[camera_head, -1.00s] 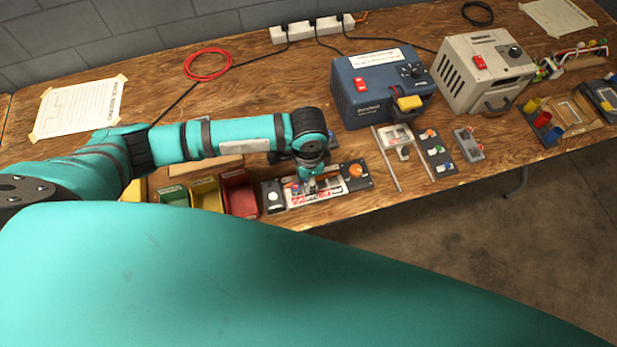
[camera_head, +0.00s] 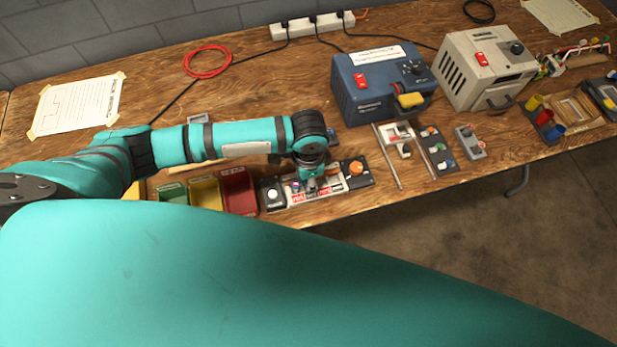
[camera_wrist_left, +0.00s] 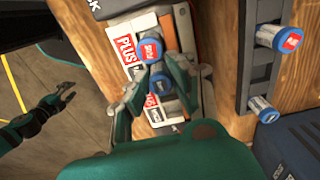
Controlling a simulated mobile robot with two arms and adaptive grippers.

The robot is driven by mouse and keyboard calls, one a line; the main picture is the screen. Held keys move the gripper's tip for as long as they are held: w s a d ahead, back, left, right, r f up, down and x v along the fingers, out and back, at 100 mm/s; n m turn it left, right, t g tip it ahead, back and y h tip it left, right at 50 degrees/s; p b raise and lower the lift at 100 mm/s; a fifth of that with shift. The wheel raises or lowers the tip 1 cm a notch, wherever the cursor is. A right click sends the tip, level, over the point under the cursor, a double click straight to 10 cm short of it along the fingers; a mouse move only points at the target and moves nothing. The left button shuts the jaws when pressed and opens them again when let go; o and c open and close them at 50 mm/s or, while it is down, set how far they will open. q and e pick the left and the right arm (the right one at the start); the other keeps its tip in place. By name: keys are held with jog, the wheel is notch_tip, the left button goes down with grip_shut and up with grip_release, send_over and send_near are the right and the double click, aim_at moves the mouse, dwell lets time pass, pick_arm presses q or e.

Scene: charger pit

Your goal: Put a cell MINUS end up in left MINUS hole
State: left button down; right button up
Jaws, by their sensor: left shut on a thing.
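A tester tray (camera_head: 327,191) with red and white labels stands near the table's front edge. My left gripper (camera_head: 310,186) is over its middle, pointing down. In the left wrist view my left gripper (camera_wrist_left: 160,84) is shut on a blue-ended cell (camera_wrist_left: 161,86), beside a PLUS label. Another blue-ended cell (camera_wrist_left: 150,48) stands upright just beyond the fingertips; it also shows in the head view (camera_head: 296,187). The lettering on the cell ends is too small to read surely. The held cell's lower end and its hole are hidden. My right gripper (camera_wrist_left: 65,92) hangs over the floor, fingers apart.
A rack with blue-ended cells (camera_wrist_left: 275,38) is beside the tray in the wrist view. Red (camera_head: 239,190), yellow (camera_head: 206,193) and green (camera_head: 173,193) bins stand left of the tray. A blue charger (camera_head: 382,85) and a beige box (camera_head: 486,68) stand behind.

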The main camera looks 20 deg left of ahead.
pick_arm(q)
jog(key=shift+f, duration=0.25)
dwell(0.3)
jog(key=c, duration=1.1)
grip_release()
jog(key=shift+r+p, duration=0.1)
jog(key=shift+p, duration=0.25)
notch_tip(320, 180, up, 7)
jog(key=p, duration=0.8)
jog(key=shift+s, duration=0.1)
